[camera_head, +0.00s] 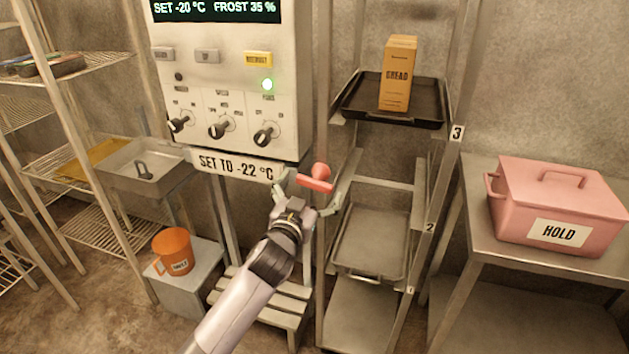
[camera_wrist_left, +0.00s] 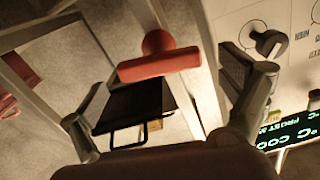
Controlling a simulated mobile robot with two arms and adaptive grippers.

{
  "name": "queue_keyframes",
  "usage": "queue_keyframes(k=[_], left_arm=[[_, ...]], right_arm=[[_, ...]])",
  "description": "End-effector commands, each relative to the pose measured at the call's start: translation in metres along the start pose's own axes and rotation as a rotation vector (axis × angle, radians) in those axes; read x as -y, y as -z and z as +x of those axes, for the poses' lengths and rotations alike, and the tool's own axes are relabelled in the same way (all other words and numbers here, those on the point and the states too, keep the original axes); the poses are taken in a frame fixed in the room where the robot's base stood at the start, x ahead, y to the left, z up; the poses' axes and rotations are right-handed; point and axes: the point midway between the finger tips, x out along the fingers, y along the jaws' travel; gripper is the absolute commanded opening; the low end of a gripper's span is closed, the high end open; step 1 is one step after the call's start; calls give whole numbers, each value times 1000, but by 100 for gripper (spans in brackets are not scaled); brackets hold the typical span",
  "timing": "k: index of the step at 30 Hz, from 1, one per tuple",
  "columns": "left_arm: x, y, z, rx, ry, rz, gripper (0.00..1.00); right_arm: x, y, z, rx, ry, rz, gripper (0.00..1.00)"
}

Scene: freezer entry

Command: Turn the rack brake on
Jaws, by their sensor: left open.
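The red brake handle (camera_head: 316,179) is on the front left post of the rack (camera_head: 322,260), just right of the control panel's lower edge. It has a round knob and a flat bar. My left gripper (camera_head: 311,190) is open, with one finger on each side of the handle. In the left wrist view the red handle (camera_wrist_left: 160,64) lies between the spread fingers of my left gripper (camera_wrist_left: 165,90), and a gap shows on both sides. Whether a finger touches it I cannot tell. My right gripper is not in view.
The control panel (camera_head: 222,60) with knobs and a sign (camera_head: 236,166) stands close on the left. The rack holds a black tray (camera_head: 360,100) with a bread box (camera_head: 398,75). A pink box (camera_head: 555,205) sits on a table at right, an orange mug (camera_head: 174,252) on a low block.

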Motion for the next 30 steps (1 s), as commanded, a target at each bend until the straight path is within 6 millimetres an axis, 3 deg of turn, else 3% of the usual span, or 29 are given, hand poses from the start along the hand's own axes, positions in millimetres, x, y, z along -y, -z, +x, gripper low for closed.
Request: queue_keyframes(k=[6,18,30], left_arm=[[0,0,23,0,0,-1,95],[0,0,28,-1,-1,0,94],[0,0,28,0,0,0,68]], right_arm=[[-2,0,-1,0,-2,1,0],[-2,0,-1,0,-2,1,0],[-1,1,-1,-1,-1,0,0]])
